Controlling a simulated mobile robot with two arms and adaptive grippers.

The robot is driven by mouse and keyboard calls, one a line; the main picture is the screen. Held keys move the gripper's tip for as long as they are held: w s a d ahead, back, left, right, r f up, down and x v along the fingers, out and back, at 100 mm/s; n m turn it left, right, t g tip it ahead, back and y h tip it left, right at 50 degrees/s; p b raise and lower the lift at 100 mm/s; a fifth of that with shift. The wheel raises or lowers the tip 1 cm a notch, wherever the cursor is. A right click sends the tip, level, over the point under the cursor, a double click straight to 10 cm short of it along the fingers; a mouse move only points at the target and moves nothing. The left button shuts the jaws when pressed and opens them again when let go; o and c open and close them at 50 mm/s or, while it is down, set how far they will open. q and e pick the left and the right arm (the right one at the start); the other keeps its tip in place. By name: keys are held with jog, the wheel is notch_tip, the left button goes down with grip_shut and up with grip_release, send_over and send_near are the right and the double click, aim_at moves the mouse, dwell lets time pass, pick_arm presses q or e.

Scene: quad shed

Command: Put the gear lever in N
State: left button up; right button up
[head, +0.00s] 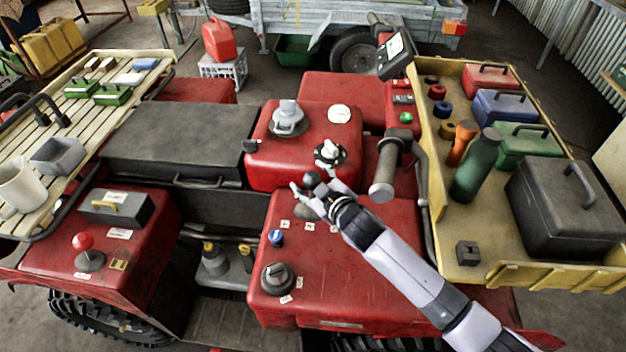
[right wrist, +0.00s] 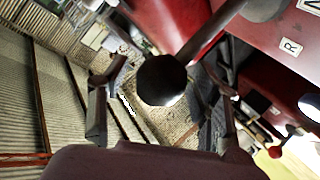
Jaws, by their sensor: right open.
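The gear lever has a round black knob (head: 312,180) on a thin grey stalk, above the right red panel (head: 350,285) of the quad. In the right wrist view the knob (right wrist: 162,80) lies between the two fingers of my right gripper (right wrist: 166,90), with gaps on both sides. My right gripper (head: 322,190) is open around the lever top in the head view. Small white gear labels (head: 309,227) lie on the panel in front of the lever; an R label (right wrist: 290,47) shows in the right wrist view. The gripper partly hides the lever, so its exact slot is unclear. My left gripper is not in view.
A black rotary knob (head: 277,278) and a blue button (head: 276,238) sit on the same panel. The handlebar grip (head: 384,180) stands close right of my gripper. A yellow tray (head: 520,275) with toolboxes lies further right. A red-knobbed lever (head: 83,241) stands at left.

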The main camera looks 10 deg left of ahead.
jog(key=v, duration=1.2)
